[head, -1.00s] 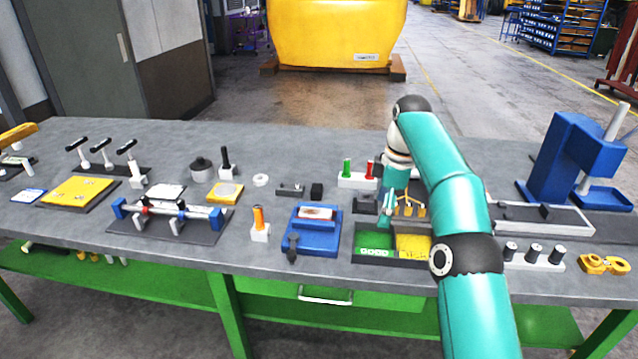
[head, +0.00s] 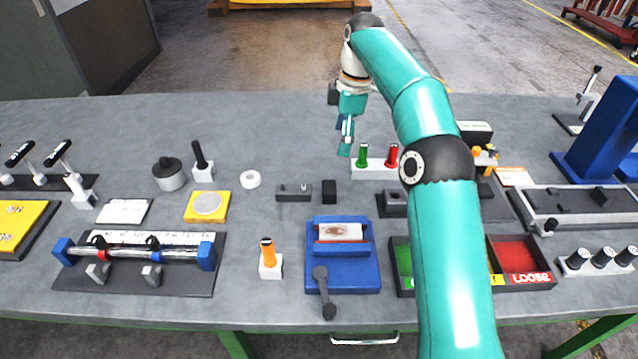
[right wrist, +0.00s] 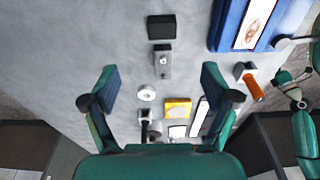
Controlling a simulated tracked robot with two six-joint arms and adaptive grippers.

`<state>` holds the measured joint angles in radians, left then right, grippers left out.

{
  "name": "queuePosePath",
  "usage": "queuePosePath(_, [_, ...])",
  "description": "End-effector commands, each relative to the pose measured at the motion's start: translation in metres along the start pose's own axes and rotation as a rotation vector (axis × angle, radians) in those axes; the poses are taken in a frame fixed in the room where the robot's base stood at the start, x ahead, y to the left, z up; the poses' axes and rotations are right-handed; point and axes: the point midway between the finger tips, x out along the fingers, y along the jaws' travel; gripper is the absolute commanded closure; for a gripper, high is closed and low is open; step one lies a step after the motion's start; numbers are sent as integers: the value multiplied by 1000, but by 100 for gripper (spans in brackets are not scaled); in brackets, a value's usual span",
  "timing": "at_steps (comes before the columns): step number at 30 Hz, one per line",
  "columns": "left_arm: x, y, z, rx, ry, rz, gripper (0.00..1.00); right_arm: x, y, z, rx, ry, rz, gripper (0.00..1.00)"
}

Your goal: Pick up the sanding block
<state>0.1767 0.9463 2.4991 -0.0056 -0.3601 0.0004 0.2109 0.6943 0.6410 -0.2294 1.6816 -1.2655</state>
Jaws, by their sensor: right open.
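A small black block (head: 329,191), which looks like the sanding block, lies on the grey bench behind the blue vise. It also shows in the right wrist view (right wrist: 161,27), at the top middle. My right gripper (head: 345,136) is above the bench, behind the block and slightly to its right. In the right wrist view its two fingers (right wrist: 160,85) are wide apart with nothing between them. The block lies beyond the fingertips, untouched. A teal arm part, seemingly my left arm (right wrist: 303,128), shows at the right edge of the wrist view; its jaws are unclear.
A grey bracket (head: 293,192) lies just left of the block. The blue vise (head: 342,270) stands in front. A white stand with green and red pegs (head: 376,170) is to the right. A white ring (head: 250,179) lies left. The bench's back strip is clear.

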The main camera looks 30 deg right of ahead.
Motion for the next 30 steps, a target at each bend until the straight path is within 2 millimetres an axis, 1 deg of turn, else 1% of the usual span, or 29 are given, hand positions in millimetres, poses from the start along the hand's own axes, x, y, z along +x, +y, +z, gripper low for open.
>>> queuePosePath(1, [8,-3,0,0,-1,0,60,13,-1,0,-1,-1,-4,14])
queuePosePath(4, [20,-7,0,0,-1,0,60,34,-1,-3,-7,-2,-7,14])
queuePosePath(8, [31,-11,0,0,-1,0,60,62,-1,-7,-13,-2,-8,14])
queuePosePath(12, [36,-13,0,0,-1,0,60,89,0,-10,-17,-2,-8,14])
queuePosePath(16, [37,-13,0,0,0,0,60,105,0,-12,-19,-2,-7,14])
queuePosePath(23, [38,-14,0,0,0,0,60,118,0,-14,-20,-2,-7,14])
queuePosePath(30, [38,-14,0,0,0,0,60,150,-2,-18,-21,-2,-9,14])
